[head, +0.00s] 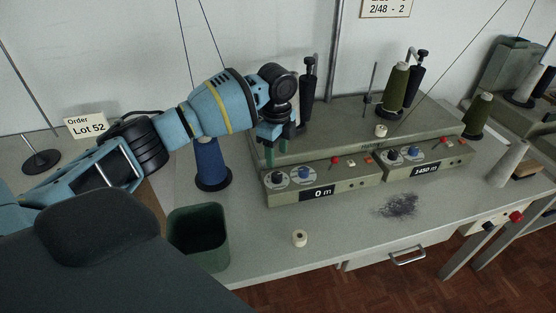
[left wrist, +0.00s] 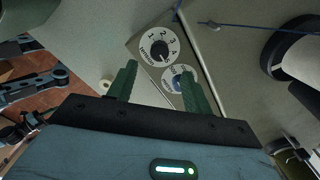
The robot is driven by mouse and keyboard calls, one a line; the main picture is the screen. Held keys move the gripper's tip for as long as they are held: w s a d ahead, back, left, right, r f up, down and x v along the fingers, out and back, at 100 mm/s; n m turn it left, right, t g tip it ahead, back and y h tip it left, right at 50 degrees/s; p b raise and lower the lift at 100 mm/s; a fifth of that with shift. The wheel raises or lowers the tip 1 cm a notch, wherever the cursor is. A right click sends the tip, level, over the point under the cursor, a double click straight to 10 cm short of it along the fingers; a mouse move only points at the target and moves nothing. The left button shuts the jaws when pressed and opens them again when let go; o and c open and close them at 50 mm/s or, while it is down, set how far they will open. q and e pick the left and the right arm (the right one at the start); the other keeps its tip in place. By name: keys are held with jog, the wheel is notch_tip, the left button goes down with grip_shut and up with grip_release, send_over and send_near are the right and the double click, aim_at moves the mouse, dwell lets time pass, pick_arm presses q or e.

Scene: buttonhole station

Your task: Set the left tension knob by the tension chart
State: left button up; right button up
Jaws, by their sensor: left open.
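The left winding unit, with a "0 m" readout (head: 318,193), carries a black knob (head: 278,178) on a white dial and a blue knob (head: 304,173) beside it. The blue knob (left wrist: 180,83) is partly behind a finger. My left gripper (head: 282,152) is open and empty, pointing down above and behind the dials; its green fingers also show in the wrist view (left wrist: 160,86). The wall card (head: 387,7) shows "2/48 - 2", its top cut off. My right gripper is out of view.
The right unit reads "1450 m" (head: 426,169). A blue cone (head: 211,163) stands left of the left unit, behind a green bin (head: 198,237). An "Order Lot 52" card (head: 86,125) stands at left. A small white spool (head: 299,238) and lint (head: 398,206) lie on the table.

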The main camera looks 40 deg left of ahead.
aim_at(277, 174)
pick_arm(q)
jog(key=shift+r, duration=0.1)
jog(key=shift+s+d+f, duration=0.1)
jog(key=shift+s+f, duration=0.05)
jog(key=shift+f, duration=0.05)
notch_tip(277, 174, down, 7)
jog(key=shift+f, duration=0.15)
dwell(0.4)
jog(key=c, duration=1)
